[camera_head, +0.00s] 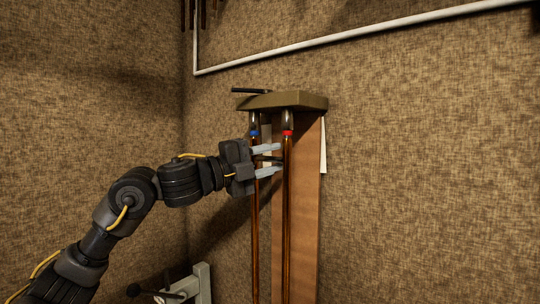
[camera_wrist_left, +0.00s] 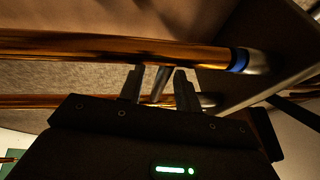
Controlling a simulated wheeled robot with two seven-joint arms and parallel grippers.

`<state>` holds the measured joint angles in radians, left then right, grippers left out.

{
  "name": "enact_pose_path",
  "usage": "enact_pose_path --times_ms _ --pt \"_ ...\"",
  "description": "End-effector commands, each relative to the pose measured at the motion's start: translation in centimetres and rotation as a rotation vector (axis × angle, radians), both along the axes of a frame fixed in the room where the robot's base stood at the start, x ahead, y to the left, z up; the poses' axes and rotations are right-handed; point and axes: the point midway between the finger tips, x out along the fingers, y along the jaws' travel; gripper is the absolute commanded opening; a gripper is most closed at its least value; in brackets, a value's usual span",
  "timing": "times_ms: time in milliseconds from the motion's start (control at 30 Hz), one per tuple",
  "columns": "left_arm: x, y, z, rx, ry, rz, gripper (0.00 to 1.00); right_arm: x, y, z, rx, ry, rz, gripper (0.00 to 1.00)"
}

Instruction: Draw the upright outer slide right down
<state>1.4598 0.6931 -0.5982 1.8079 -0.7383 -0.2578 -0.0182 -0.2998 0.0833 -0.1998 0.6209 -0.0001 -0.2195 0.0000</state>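The outer slide (camera_head: 287,225) hangs upright as two parallel brass tubes below a khaki bracket (camera_head: 300,101). The left tube has a blue band and the right tube a red band near the top. My left gripper (camera_head: 271,160) is at the upper part of the slide, its fingers pointing right, one above the other with a gap between. In the left wrist view, the fingers (camera_wrist_left: 160,88) stand apart on either side of a silver cross brace, beside the blue-banded tube (camera_wrist_left: 110,46). I cannot tell whether either finger touches the brace. My right gripper is out of view.
A brown board (camera_head: 307,215) stands behind the slide, with white paper (camera_head: 323,145) at its right edge. A white pipe (camera_head: 350,38) runs along the wall above. A grey fixture (camera_head: 200,284) stands low at the left. The space right of the board is clear.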

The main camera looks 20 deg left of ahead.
Motion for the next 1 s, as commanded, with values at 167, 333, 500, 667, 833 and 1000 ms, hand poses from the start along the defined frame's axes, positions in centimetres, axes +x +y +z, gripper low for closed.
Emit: enact_pose_path --times_ms 167,333,500,667,833,1000 --pt "0.0 0.0 -0.1 0.0 0.0 0.0 0.29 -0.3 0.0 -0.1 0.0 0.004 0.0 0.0" --pt "0.0 0.0 -0.1 0.001 0.001 0.0 0.07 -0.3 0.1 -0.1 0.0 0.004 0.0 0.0" --pt "0.0 0.0 -0.1 0.001 0.001 -0.001 0.0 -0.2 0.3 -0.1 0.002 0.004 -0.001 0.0" --pt "0.0 0.0 -0.1 0.001 0.001 -0.001 0.0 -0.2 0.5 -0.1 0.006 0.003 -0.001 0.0" --pt "0.0 0.0 -1.3 0.002 0.002 -0.001 0.0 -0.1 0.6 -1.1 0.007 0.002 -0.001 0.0" --pt "0.0 -0.1 -5.0 0.004 0.005 -0.003 0.0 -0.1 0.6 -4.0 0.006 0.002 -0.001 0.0"
